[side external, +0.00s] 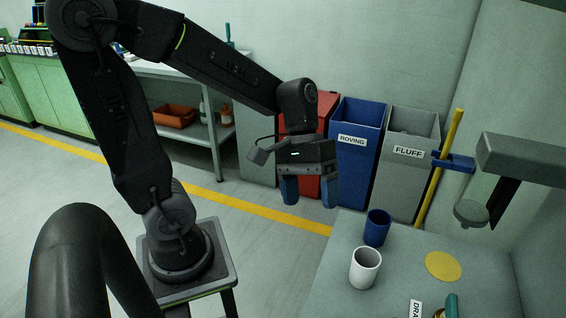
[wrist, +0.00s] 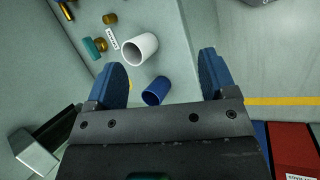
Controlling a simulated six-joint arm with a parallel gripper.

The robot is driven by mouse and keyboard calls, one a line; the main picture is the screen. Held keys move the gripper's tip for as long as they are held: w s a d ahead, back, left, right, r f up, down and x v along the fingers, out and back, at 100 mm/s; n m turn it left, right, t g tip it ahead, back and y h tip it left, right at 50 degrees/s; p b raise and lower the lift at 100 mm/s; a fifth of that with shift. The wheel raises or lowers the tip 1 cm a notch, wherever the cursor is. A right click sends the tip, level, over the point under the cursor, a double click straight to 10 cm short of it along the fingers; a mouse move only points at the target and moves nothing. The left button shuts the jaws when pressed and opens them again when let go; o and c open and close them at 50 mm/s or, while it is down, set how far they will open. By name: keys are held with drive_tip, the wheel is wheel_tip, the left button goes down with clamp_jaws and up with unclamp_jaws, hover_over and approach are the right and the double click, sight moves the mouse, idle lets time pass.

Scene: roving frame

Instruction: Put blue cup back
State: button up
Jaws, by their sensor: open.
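The blue cup (side external: 377,228) stands upright on the grey table near its back left edge. A white cup (side external: 365,267) stands just in front of it. A flat yellow disc (side external: 443,266) lies bare on the table to the right. My gripper (side external: 309,193) is open and empty, fingers pointing down, up and to the left of the blue cup and apart from it. In the wrist view the blue cup (wrist: 155,91) appears between the two spread fingers (wrist: 162,68), some way beyond them, with the white cup (wrist: 140,49) next to it.
Blue (side external: 357,140) and grey (side external: 405,160) bins stand behind the table, with a red bin (side external: 327,110) behind my gripper. A yellow pole (side external: 440,165) and an overhanging grey fixture (side external: 520,160) are at the right. A label card (side external: 415,309) and a teal object (side external: 451,305) lie at the front.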

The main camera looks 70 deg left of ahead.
drive_tip(key=s+a+r+m+t+y, duration=0.2)
drive_tip(key=s+r+m+t+y, duration=0.2)
drive_tip(key=r+m+t+y, duration=0.1)
drive_tip(key=shift+a+r+m+t+y, duration=0.4)
drive_tip(key=shift+t+y, duration=0.1)
drive_tip(key=shift+t, duration=0.2)
idle(0.7)
